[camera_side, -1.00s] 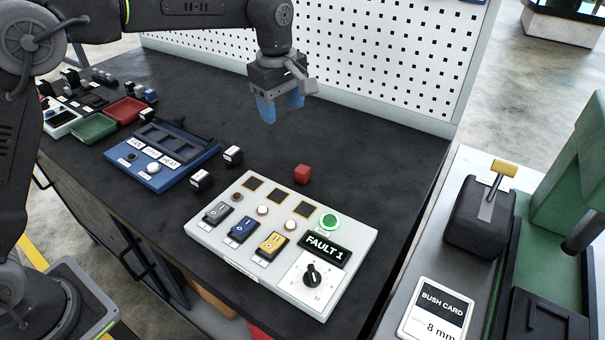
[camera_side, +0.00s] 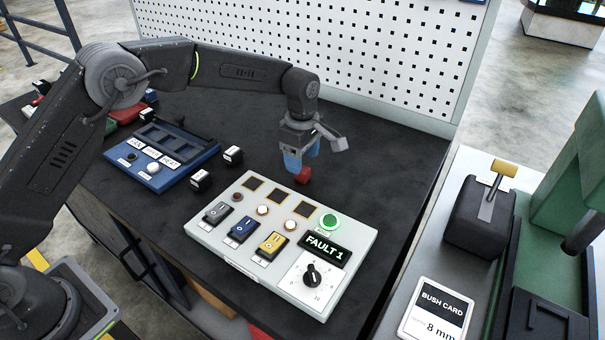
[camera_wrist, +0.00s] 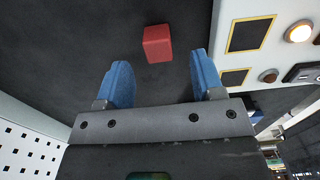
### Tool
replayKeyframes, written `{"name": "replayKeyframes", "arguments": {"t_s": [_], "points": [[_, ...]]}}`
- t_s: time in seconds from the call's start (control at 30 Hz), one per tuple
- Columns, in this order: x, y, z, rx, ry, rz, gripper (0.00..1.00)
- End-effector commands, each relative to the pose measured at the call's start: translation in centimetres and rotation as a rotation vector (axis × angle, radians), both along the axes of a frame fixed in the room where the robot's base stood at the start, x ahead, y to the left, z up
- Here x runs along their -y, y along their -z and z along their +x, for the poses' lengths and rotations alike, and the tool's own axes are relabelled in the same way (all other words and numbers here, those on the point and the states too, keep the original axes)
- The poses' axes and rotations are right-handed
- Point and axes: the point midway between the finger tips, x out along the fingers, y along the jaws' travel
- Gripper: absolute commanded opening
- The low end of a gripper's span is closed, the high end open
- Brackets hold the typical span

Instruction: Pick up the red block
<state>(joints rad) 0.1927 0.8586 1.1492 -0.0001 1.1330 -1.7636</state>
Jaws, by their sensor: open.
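The red block (camera_side: 302,175) lies on the dark tabletop just behind the white switch panel. In the wrist view the red block (camera_wrist: 157,44) is whole and clear, just beyond the blue fingertips and roughly centred between them, a little to the left of the panel. My gripper (camera_side: 301,162) is low over the table with its blue fingers close above the block; part of the block's top is hidden by a finger in the side view. In the wrist view my gripper (camera_wrist: 160,75) is open, with nothing between its fingers.
The white switch panel (camera_side: 228,234) with rockers, a green button and a FAULT 1 display is close in front of the block. A blue tray panel (camera_side: 190,165) and small black-and-white switches (camera_side: 201,181) are to the left. The pegboard (camera_side: 400,60) stands behind. Table to the right is clear.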

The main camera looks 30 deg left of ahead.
Motion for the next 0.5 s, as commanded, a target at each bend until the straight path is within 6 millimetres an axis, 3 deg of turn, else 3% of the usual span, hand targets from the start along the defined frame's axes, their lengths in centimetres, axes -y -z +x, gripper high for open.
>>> {"name": "replayKeyframes", "arguments": {"t_s": [0.3,0.5], "points": [[0.0,4.3,0.2,-0.002,0.0,0.0,0.62],[0.0,5.0,0.2,0.0,0.0,0.0,0.62]]}}
